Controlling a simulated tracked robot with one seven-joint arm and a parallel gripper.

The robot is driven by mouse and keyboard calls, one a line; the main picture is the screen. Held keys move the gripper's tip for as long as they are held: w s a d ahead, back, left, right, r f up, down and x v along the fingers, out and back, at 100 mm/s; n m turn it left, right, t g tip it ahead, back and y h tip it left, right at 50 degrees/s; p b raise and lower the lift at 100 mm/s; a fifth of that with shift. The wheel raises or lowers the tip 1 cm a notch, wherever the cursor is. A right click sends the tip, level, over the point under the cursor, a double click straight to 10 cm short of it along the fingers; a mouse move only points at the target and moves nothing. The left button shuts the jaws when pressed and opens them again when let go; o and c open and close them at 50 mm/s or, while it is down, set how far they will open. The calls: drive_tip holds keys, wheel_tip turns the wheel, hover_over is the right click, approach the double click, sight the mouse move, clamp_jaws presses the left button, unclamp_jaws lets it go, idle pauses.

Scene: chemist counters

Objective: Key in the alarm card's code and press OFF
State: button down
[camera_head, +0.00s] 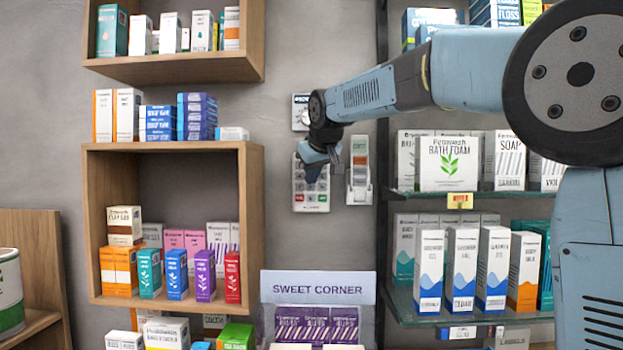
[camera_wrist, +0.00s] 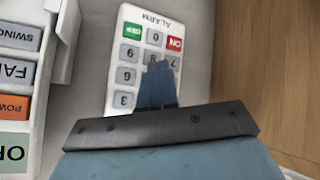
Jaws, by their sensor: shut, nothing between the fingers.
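The white alarm keypad (camera_head: 311,201) is on the grey wall, partly hidden by my gripper (camera_head: 312,174). In the wrist view the keypad (camera_wrist: 128,73) appears upside down, with its ALARM label at the top. Its green OFF key (camera_wrist: 132,31) is at the left and its red ON key (camera_wrist: 175,43) at the right, with 0 between them. My gripper (camera_wrist: 157,66) is shut and empty, its fingertips in front of the 8 key. The fingers hide the keys behind them. I cannot tell whether they touch. I cannot make out a card with a code.
A white holder with a labelled remote (camera_head: 359,165) is close to the keypad's right; it also shows at the wrist view's left (camera_wrist: 20,75). A dial box (camera_head: 300,112) is above. A wooden shelf (camera_head: 254,225) stands left and glass shelves (camera_head: 470,312) right.

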drive_tip(key=shift+w, duration=0.2)
drive_tip(key=shift+w+r, duration=0.1)
drive_tip(key=shift+w, duration=0.1)
drive_tip(key=shift+w, duration=0.3)
idle(0.9)
idle(0.3)
drive_tip(key=shift+s, duration=0.75)
drive_tip(key=shift+s, duration=0.1)
drive_tip(key=s, duration=0.4)
drive_tip(key=shift+s+a, duration=0.1)
drive_tip(key=shift+s, duration=0.3)
idle(2.3)
